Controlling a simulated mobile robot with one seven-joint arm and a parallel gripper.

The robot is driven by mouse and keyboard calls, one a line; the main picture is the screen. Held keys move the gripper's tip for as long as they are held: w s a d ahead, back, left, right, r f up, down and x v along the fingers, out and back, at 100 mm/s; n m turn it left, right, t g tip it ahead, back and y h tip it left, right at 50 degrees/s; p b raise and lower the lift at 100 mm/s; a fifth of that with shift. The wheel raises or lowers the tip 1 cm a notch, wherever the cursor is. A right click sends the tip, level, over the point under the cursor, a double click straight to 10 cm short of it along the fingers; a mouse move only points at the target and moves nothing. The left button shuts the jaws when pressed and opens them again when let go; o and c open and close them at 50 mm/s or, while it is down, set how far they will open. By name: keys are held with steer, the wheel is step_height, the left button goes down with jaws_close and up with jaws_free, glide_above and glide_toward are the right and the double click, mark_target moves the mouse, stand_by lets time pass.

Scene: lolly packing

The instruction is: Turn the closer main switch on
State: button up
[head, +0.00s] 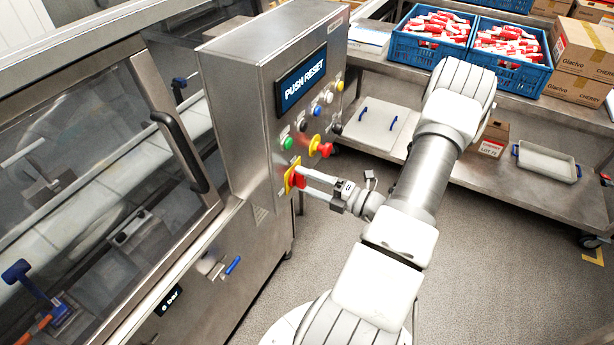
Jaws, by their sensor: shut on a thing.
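The main switch (291,177) is a red handle on a yellow plate, low on the front of the grey metal control cabinet (236,112). My gripper (303,175) reaches it from the right with its two pale fingers, and it is shut on the red handle. The fingers partly cover the handle, so its exact angle is hard to tell. Above it, the cabinet's screen (301,78) reads "PUSH RESET".
A red emergency button (324,149) on a yellow collar sits just above my gripper, beside a green button (287,143). A glazed machine door (100,170) is at left. Blue crates (428,52) and cartons (582,50) stand on a steel table behind. Grey floor lies open at lower right.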

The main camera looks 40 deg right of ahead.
steer(key=shift+m, duration=0.7)
steer(key=o, duration=1.2)
steer(key=shift+o, duration=0.2)
steer(key=b+v, duration=0.3)
steer(key=v, duration=1.4)
steer(key=shift+s, duration=0.25)
